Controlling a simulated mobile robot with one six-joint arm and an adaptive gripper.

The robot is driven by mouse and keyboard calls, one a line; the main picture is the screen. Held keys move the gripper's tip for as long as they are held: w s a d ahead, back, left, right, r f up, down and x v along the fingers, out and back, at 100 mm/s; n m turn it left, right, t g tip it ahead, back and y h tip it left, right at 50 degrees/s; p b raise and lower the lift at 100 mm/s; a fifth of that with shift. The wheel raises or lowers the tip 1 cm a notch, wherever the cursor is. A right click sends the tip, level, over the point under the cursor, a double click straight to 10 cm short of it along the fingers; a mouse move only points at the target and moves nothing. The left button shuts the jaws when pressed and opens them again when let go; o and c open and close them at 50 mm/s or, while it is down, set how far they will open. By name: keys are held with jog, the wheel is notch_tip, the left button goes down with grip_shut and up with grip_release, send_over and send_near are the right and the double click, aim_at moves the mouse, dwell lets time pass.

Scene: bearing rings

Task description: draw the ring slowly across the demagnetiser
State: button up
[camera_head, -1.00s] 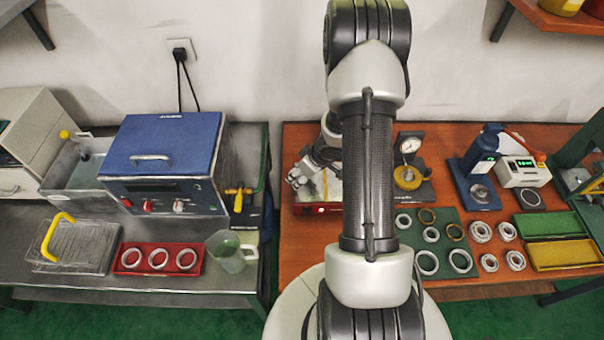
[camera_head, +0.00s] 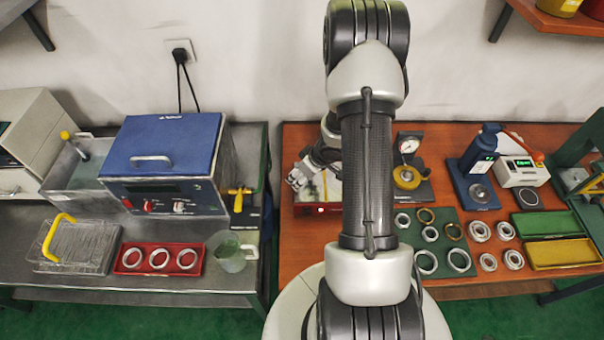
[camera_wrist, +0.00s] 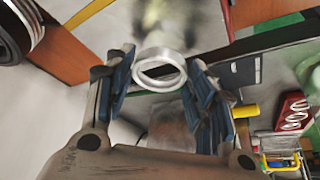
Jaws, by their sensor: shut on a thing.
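A metal bearing ring (camera_wrist: 160,70) sits between the fingertips of my gripper (camera_wrist: 158,80) in the wrist view. My gripper is shut on it, and the ring's open middle shows. In the head view my gripper (camera_head: 300,179) is over the left part of a low box with a pale top and red front (camera_head: 333,210), which looks like the demagnetiser. My arm covers the box's right side. The ring is too small to make out in the head view, and I cannot tell whether it touches the box.
A dial gauge stand (camera_head: 409,165) is right of my arm. A green mat (camera_head: 461,222) with several rings lies in front of it. On the left metal bench are a blue-lidded machine (camera_head: 165,145), a red tray of rings (camera_head: 128,268) and a jug (camera_head: 231,257).

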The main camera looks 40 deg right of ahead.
dwell(0.4)
jog(key=shift+s+d+p, duration=0.75)
jog(key=shift+s+d, duration=0.1)
jog(key=shift+d, duration=0.25)
jog(key=shift+s+d+p, duration=0.75)
jog(key=shift+s+d, duration=0.05)
jog(key=shift+d, duration=0.3)
jog(key=shift+s+d, duration=0.1)
jog(key=shift+s+d+p, duration=0.95)
jog(key=shift+d+p, duration=0.3)
jog(key=shift+p, duration=0.05)
jog(key=shift+s+d+p, duration=0.9)
jog(key=shift+d+p, duration=0.3)
jog(key=shift+p, duration=0.05)
jog(key=shift+s+d+p, duration=0.95)
jog(key=shift+d+p, duration=0.3)
jog(key=shift+p, duration=0.05)
jog(key=shift+s+d+f+p, duration=0.1)
jog(key=shift+s+d+p, duration=0.7)
jog(key=shift+d, duration=0.2)
notch_tip(320, 180, up, 7)
jog(key=p, duration=0.6)
jog(key=shift+p, duration=0.35)
jog(key=shift+w, duration=0.1)
